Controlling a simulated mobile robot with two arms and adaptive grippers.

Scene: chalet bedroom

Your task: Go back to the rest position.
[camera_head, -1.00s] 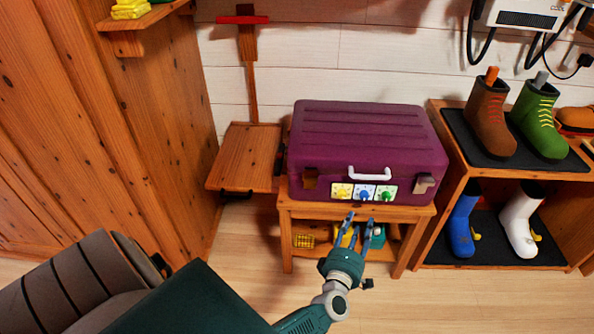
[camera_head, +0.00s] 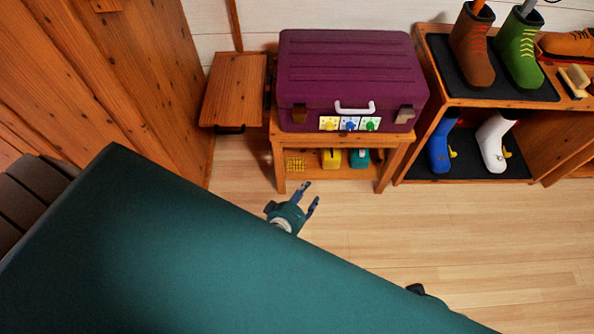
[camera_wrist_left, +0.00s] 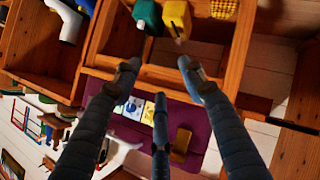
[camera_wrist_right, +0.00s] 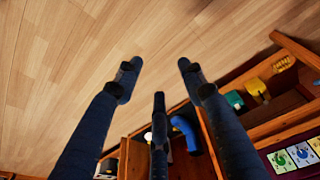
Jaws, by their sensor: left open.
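My left gripper (camera_head: 311,193) is open and empty over the floor in front of the small wooden table (camera_head: 282,147). In the left wrist view its fingers (camera_wrist_left: 158,66) are spread with nothing between them. My large teal arm link hides much of the lower head view.
The table's lower shelf holds a yellow item (camera_head: 331,158), a teal item (camera_head: 359,158) and a yellow basket (camera_head: 295,163). A boot rack (camera_head: 432,95) stands at right. A wooden panel (camera_head: 234,90) is left of the case. The front floor (camera_head: 440,235) is clear.

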